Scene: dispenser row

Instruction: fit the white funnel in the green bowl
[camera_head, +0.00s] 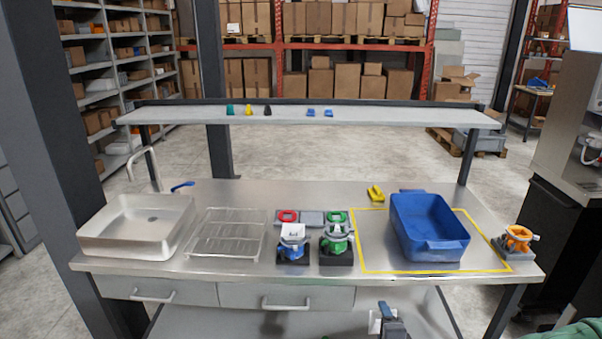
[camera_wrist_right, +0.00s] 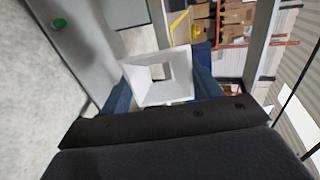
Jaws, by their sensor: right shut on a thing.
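The white funnel (camera_wrist_right: 158,76), a square flared piece with a square opening, is held between the blue-grey fingers of my right gripper (camera_wrist_right: 160,90) in the right wrist view. In the head view my right gripper (camera_head: 384,314) is low at the bottom edge, in front of the counter; a small white part of the funnel (camera_head: 374,323) shows beside it. The green bowl (camera_head: 337,238) appears to be part of the green unit on a black base at the counter's middle front, apart from the gripper. Its inside is hard to make out. My left gripper is not in view.
A blue unit with a white top (camera_head: 293,238) stands just left of the green one. A blue bin (camera_head: 430,228) sits inside a yellow outline at right. An orange unit (camera_head: 517,239) is at the right edge. A rack (camera_head: 228,234) and sink (camera_head: 136,227) are left.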

